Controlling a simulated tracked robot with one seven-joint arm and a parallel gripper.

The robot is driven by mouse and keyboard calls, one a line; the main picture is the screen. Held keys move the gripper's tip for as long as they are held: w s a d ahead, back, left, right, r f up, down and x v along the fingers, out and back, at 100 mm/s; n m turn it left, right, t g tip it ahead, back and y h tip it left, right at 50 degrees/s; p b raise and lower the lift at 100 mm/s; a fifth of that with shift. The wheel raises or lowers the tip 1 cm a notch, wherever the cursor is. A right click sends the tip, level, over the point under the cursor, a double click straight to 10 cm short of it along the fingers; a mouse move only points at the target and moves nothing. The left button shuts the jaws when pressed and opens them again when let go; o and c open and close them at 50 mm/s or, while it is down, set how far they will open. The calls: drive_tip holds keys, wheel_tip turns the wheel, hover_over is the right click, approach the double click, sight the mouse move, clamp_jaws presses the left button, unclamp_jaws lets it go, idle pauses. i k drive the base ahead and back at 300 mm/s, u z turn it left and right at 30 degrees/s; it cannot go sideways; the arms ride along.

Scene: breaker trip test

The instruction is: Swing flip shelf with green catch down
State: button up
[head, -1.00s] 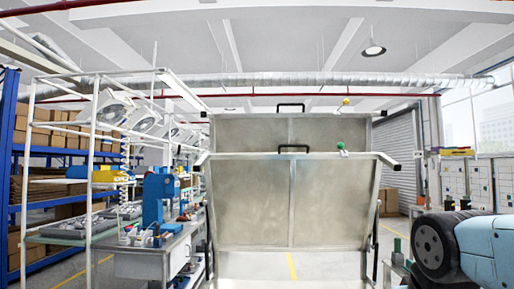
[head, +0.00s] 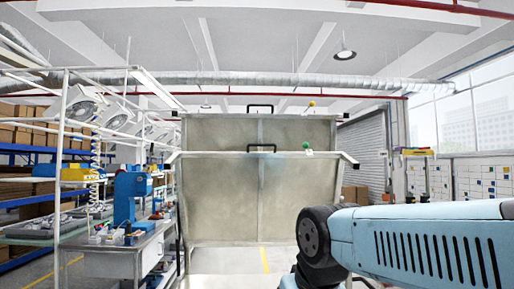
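The flip shelf with the green catch is a grey metal panel (head: 225,200) in the middle of the head view, tilted up, with a black handle (head: 262,148) at its top edge. Its green catch (head: 307,146) sits at the top right of that edge. A second raised panel (head: 225,131) stands behind and higher, with its own black handle and a yellow catch (head: 311,104). My arm reaches in from the right, in front of the shelf's lower right side. My gripper is not in view.
A workbench (head: 135,250) with a blue machine (head: 128,195) and white racking stands at the left. Whiteboards (head: 480,180) and windows are at the right.

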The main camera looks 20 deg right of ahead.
sight(247, 198)
drive_tip(key=u, duration=0.1)
drive_tip(key=i, duration=1)
drive_tip(key=z, duration=0.1)
